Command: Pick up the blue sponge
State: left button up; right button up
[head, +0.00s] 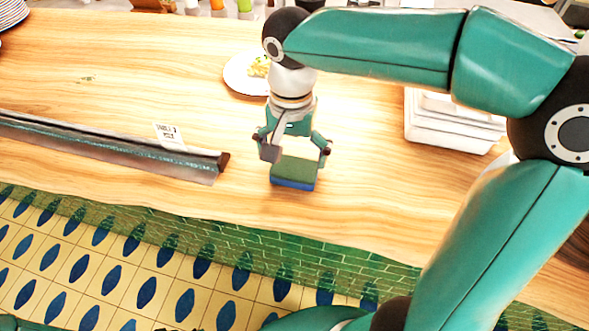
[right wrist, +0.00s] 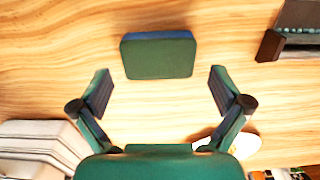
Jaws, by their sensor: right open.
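The blue sponge (head: 294,173) lies flat on the wooden counter, with a dark green top and blue sides. In the right wrist view the sponge (right wrist: 158,56) sits ahead of the fingertips, centred between them. My right gripper (head: 292,152) is open above the counter, right by the sponge, with a finger toward either side. In the right wrist view my right gripper (right wrist: 160,84) holds nothing, and bare wood shows between its fingers. Whether the fingertips reach down to the sponge's height is hard to tell. My left gripper is not in view.
A long dark metal rail (head: 110,146) with a paper ticket (head: 169,135) lies left of the sponge. A plate of food (head: 240,73) is behind the gripper. White stacked containers (head: 450,130) stand to the right. The counter's front edge is close, above a patterned tile floor (head: 120,270).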

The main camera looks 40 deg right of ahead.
aim_at(294, 167)
jog(key=f, duration=0.5)
jog(key=shift+w+d+p, duration=0.15)
jog(key=shift+d+p, duration=0.15)
jog(key=c, duration=0.3)
jog(key=shift+c, duration=0.3)
